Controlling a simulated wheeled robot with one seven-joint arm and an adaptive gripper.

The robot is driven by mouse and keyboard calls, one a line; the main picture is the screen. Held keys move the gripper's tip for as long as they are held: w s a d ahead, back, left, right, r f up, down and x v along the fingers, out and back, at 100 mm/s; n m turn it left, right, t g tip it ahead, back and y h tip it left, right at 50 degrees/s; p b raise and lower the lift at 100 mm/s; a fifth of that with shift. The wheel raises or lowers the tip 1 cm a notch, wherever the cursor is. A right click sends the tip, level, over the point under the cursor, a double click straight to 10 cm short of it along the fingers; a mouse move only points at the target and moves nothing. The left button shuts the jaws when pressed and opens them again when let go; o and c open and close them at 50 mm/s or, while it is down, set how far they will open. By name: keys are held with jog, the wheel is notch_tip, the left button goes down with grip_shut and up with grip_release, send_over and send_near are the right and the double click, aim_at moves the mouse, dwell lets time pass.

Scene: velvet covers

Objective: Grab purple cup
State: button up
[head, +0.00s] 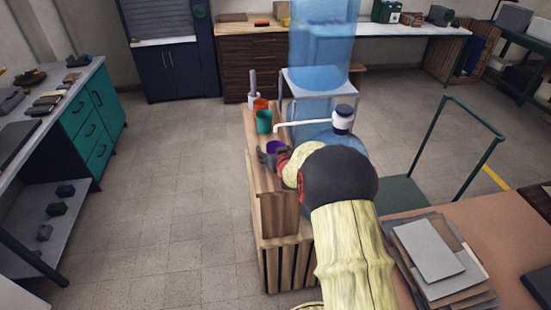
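The purple cup (275,146) stands near the middle of the narrow wooden stand. Its top shows, and its lower part is hidden behind my gripper. My gripper (269,156) is at the cup, with dark finger parts in front of it and to its left. At this size I cannot tell whether the fingers touch the cup or are closed on it. My arm reaches in from the lower right and hides the right side of the stand.
A teal cup (264,122) and an orange cup (261,104) stand behind the purple cup on the wooden stand (273,212). A water bottle with a white pump (342,118) is close on the right. Floor at left is clear.

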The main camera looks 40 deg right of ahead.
aim_at(273, 144)
jog(key=shift+c, duration=0.4)
jog(key=c, duration=1.4)
jog(key=shift+c, duration=0.4)
jog(key=shift+r, duration=0.25)
jog(key=shift+r+p, duration=0.6)
jog(key=shift+r, duration=0.9)
jog(key=shift+c, duration=0.3)
jog(key=shift+s+a+r, duration=0.1)
jog(key=shift+s, duration=0.1)
jog(key=shift+s+a+p, duration=0.4)
jog(key=shift+s+a, duration=0.9)
jog(key=shift+s, duration=1.3)
jog(key=shift+s+a+p, duration=0.45)
jog(key=shift+s+a, duration=0.8)
jog(key=shift+s, duration=1.4)
jog(key=shift+s+a+p, duration=0.4)
jog(key=shift+s+a, duration=0.9)
jog(key=shift+s, duration=1.3)
